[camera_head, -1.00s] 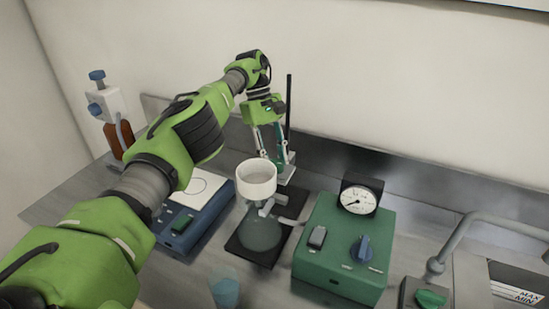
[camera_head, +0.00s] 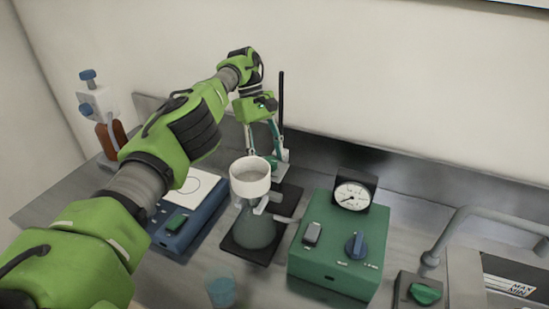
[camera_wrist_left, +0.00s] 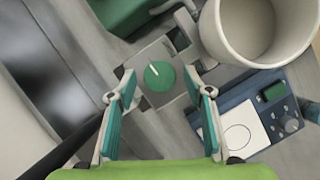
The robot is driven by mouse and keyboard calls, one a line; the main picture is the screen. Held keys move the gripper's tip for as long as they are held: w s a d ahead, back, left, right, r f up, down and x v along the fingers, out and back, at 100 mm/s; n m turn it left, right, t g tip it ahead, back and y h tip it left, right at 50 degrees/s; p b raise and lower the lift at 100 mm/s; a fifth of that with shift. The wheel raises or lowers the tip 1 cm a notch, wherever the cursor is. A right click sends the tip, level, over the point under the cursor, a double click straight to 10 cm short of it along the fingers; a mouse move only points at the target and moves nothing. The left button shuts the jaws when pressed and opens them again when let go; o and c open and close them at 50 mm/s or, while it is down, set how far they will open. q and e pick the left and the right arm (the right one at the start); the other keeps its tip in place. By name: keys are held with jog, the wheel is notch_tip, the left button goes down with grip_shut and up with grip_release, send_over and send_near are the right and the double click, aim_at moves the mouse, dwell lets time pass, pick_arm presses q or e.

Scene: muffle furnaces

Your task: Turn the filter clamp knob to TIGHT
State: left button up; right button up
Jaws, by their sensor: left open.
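The filter clamp knob shows in the left wrist view as a round green knob (camera_wrist_left: 159,76) with a white pointer line, on a grey block. My left gripper (camera_wrist_left: 158,94) is open, with its teal-padded fingers on either side of the knob in that picture. I cannot tell whether they touch it. In the head view my left gripper (camera_head: 264,150) points down at the dark stand rod, behind the white funnel (camera_head: 250,180). The funnel sits over a flask (camera_head: 255,230). The knob is mostly hidden there, and I cannot read its markings. My right gripper is not in view.
A green pump box (camera_head: 325,265) with a gauge (camera_head: 352,196) and blue knob stands right of the flask. A blue stirrer plate (camera_head: 172,238) is to the left. A small beaker (camera_head: 221,292) is in front. A sink tap (camera_head: 460,220) stands at the right.

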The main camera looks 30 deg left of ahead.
pick_arm(q)
jog(key=shift+f, duration=0.1)
dwell(0.4)
jog(key=shift+n, duration=0.3)
